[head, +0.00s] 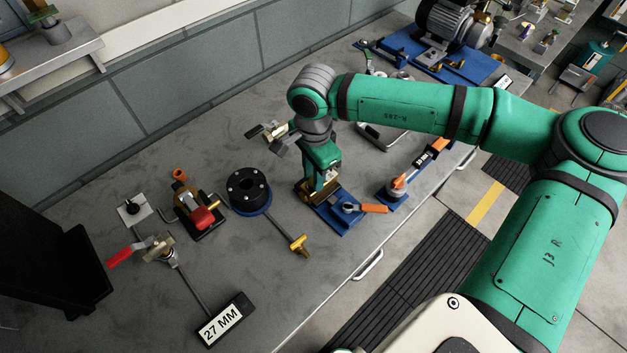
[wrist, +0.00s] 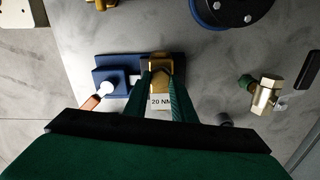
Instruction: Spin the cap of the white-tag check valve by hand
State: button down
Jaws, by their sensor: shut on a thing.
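A brass part (wrist: 165,68) stands on a blue base plate (wrist: 110,62), with a white label (wrist: 160,101) reading "20 NM" by it. In the head view the brass part (head: 306,188) is at the left end of the blue base (head: 342,222). My gripper (head: 320,187) points down over it. In the wrist view my gripper's green fingers (wrist: 162,88) stand on both sides of the brass part, shut on it. The fingers partly hide it. I cannot tell for sure that this is the cap of the white-tag check valve.
An orange-handled tool (head: 372,209) lies on the same base. A black flanged disc (head: 248,190), a red-topped fixture (head: 203,217) and a red-handled valve (head: 158,248) stand to the left. A brass fitting (wrist: 265,94) is close on the right in the wrist view.

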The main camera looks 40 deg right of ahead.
dwell(0.4)
jog(key=n, duration=0.4)
jog(key=shift+n, duration=0.4)
jog(key=n, duration=0.4)
jog(key=shift+n, duration=0.4)
jog(key=n, duration=0.4)
jog(key=shift+n, duration=0.4)
